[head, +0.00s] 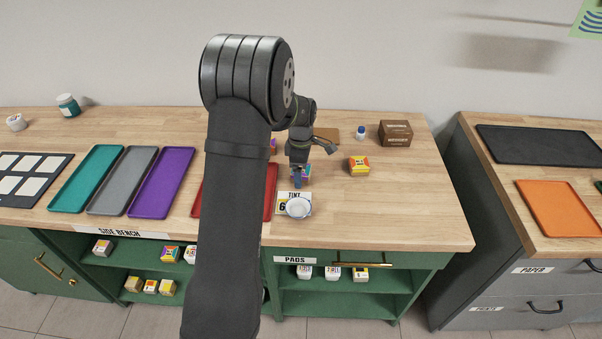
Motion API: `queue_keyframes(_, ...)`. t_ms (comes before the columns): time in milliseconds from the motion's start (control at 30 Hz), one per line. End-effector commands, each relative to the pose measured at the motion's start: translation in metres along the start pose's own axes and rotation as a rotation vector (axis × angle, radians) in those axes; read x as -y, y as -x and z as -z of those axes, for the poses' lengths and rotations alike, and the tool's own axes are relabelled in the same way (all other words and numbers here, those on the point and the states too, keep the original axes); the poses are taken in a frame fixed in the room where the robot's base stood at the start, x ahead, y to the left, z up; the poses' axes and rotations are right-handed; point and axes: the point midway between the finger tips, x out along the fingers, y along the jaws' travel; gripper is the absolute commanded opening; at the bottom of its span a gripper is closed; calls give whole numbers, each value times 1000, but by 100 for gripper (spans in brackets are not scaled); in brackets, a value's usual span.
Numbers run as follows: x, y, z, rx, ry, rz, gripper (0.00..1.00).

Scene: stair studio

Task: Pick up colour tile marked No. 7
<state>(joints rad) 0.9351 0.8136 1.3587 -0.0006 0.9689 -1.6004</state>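No number 7 can be read on any tile from here. A small yellow and red block (359,167) sits on the wooden bench, right of my gripper. My gripper (312,152) is low over the bench, seen small and from behind. Its fingertips are not clear, so its opening and any hold cannot be told. A white round dish (298,208) covers part of a card reading TINT 6 (283,197).
Teal (87,178), grey (123,180) and purple trays (162,182) lie left; a red tray (270,187) is partly behind my arm. A brown box (396,133) and small bottle (361,132) stand behind. Several blocks sit on shelves below. The bench's right front is clear.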

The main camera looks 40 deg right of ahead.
Motion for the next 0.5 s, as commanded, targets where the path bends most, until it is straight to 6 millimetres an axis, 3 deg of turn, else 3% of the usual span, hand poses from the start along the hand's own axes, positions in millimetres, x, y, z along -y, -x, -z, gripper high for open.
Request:
queue_keyframes(200,0,-1,0,0,0,-1,78)
queue_keyframes(433,0,-1,0,0,0,-1,33)
queue_keyframes(500,0,-1,0,0,0,-1,29)
